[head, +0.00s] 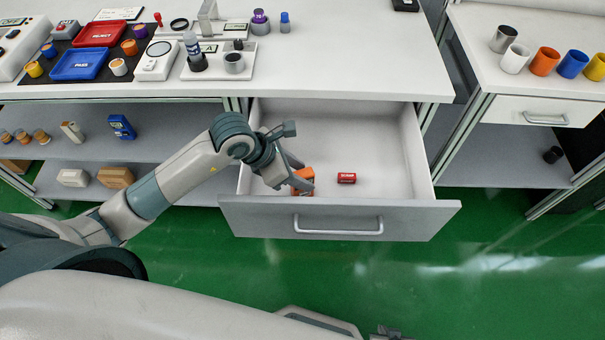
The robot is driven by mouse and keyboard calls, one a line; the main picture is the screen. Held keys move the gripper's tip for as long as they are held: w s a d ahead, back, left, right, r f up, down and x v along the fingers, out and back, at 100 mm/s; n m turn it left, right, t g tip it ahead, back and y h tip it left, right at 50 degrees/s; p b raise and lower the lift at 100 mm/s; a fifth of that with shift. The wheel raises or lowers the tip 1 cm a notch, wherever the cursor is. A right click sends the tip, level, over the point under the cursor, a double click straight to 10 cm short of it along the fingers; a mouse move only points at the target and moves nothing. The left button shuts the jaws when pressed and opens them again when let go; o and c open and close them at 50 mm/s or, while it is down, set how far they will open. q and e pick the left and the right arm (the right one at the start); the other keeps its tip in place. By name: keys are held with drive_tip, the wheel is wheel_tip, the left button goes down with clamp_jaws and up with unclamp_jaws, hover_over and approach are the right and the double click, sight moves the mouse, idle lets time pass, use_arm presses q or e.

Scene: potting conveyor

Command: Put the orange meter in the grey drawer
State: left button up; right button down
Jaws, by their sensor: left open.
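The orange meter (304,182) is inside the pulled-out grey drawer (340,214), near the front wall at the left. My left gripper (298,177) reaches down into the drawer with its jaws open around or right beside the meter. The fingers hide part of the meter, and I cannot tell whether they touch it. A small dark part at the bottom edge of the view seems to be my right gripper (390,333); it is mostly cut off and its jaws cannot be made out.
A small red block (346,178) lies in the drawer, right of the meter. The white worktop (330,60) above holds trays, cups and instruments at the left. The shelf (170,150) left of the drawer holds several items. Several coloured cups (545,61) stand on the right bench.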

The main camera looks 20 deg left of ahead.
use_arm(q)
drive_tip(key=v, duration=1)
drive_tip(key=shift+r+b, duration=0.3)
use_arm(e)
drive_tip(key=shift+s+d+f, duration=0.15)
drive_tip(key=shift+s+d, duration=0.2)
use_arm(q)
drive_tip(key=shift+a, duration=0.1)
use_arm(e)
drive_tip(key=shift+d, duration=0.15)
drive_tip(key=shift+s+d+f+g, duration=0.1)
drive_tip(key=shift+d+g, duration=0.2)
drive_tip(key=shift+d, duration=0.25)
drive_tip(key=shift+a, duration=0.2)
